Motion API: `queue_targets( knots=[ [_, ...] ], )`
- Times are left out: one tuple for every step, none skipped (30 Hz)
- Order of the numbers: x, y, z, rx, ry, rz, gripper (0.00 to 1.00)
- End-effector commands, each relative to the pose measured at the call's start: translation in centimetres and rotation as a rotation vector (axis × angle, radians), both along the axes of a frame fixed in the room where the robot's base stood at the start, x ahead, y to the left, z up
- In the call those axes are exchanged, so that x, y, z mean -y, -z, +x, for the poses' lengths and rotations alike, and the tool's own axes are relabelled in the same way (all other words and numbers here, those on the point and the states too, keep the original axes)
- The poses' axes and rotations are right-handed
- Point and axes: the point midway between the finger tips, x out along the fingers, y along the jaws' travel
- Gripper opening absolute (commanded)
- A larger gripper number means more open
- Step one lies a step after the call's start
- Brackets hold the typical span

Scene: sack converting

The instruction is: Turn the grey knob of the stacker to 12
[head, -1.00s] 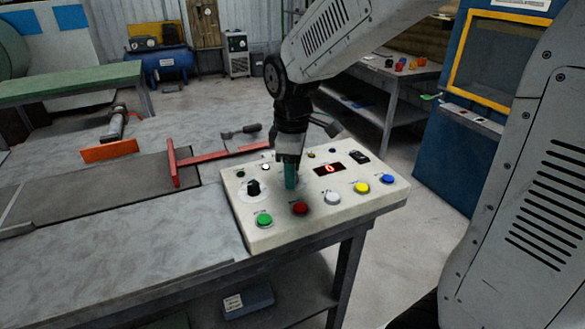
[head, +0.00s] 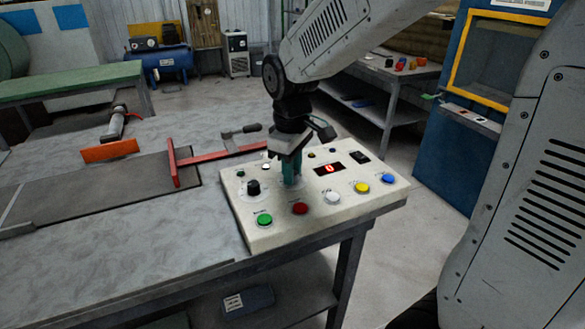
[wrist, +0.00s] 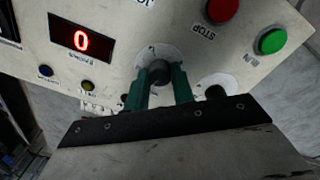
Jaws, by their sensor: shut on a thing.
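The stacker's control panel (head: 330,219) is a cream box at the table's corner. Its red display (head: 329,169) reads 0, as it also does in the wrist view (wrist: 81,40). My gripper (head: 291,180) points down onto the panel. In the wrist view its two teal fingers (wrist: 160,82) are closed on either side of a dark grey knob (wrist: 158,71) on a pale round dial. The head view hides this knob behind the fingers. A second, black knob (head: 253,187) stands to the left, clear of the fingers. The held knob's pointer and most dial marks cannot be read.
Green (head: 264,219), red (head: 300,208), white (head: 332,197), yellow (head: 361,188) and blue (head: 388,179) buttons line the panel's front. A black switch (head: 360,157) is at the back right. A red bar frame (head: 225,155) lies behind the panel's left side.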

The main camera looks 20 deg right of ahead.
Motion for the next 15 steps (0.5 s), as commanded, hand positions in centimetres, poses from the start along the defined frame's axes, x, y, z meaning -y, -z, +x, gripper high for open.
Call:
queue_targets(
  knots=[
    [0.0, -0.05, 0.06, 0.002, 0.042, 0.0, 0.02],
    [-0.01, -0.05, 0.06, 0.002, 0.07, 0.0, 0.02],
    [-0.01, -0.05, 0.06, 0.001, 0.108, 0.0, 0.02],
    [-0.02, -0.05, 0.07, 0.001, 0.137, 0.0, 0.02],
    [-0.02, -0.05, 0.07, 0.001, 0.166, 0.0, 0.02],
    [-0.02, -0.05, 0.07, 0.002, 0.204, 0.0, 0.02],
    [-0.03, -0.05, 0.07, 0.002, 0.232, 0.0, 0.02],
    [-0.03, -0.06, 0.07, 0.002, 0.261, 0.0, 0.02],
    [-0.03, -0.06, 0.07, 0.001, 0.299, 0.0, 0.02],
    [-0.03, -0.06, 0.07, 0.001, 0.327, 0.0, 0.02],
    [-0.04, -0.06, 0.08, 0.001, 0.355, -0.001, 0.02],
    [-0.04, -0.07, 0.08, 0.001, 0.393, 0.0, 0.02],
    [-0.04, -0.07, 0.1, 0.001, 0.42, 0.0, 0.02],
    [-0.04, -0.07, 0.1, 0.001, 0.448, 0.0, 0.02],
    [-0.05, -0.07, 0.1, 0.002, 0.483, 0.0, 0.02]
  ],
)
